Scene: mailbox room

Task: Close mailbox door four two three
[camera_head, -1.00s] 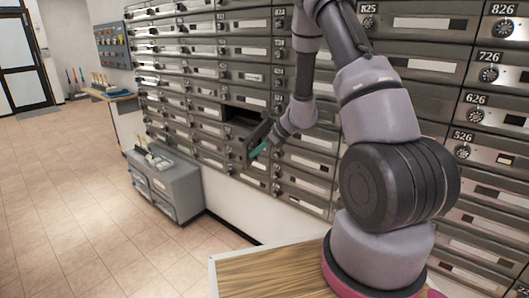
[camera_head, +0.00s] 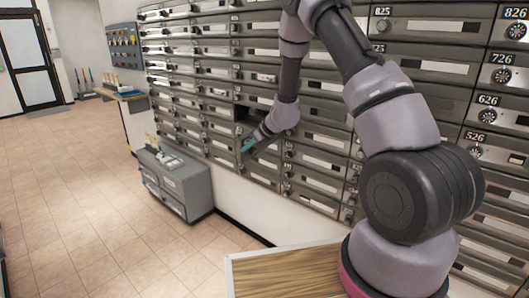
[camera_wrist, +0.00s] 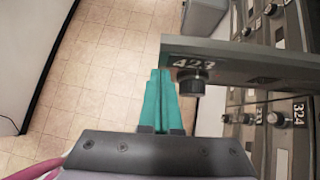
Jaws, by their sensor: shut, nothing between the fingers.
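The open door of mailbox 423 (camera_wrist: 245,62) stands out from the wall in the wrist view, its number and dark round knob (camera_wrist: 192,82) facing me. My gripper (camera_wrist: 160,75) is shut and empty, its teal fingers pointing at the free left end of the door, just left of the knob. I cannot tell whether the fingertips touch the door. In the head view my gripper (camera_head: 247,146) is in front of the mailbox wall, beside a dark open compartment (camera_head: 243,114). The arm and gripper largely hide the door there.
Closed mailboxes with knobs and number plates (camera_head: 420,70) fill the wall. A grey cabinet (camera_head: 185,188) stands low at the left. A wooden table top (camera_head: 285,272) is in front. The tiled floor (camera_head: 70,190) at left is clear.

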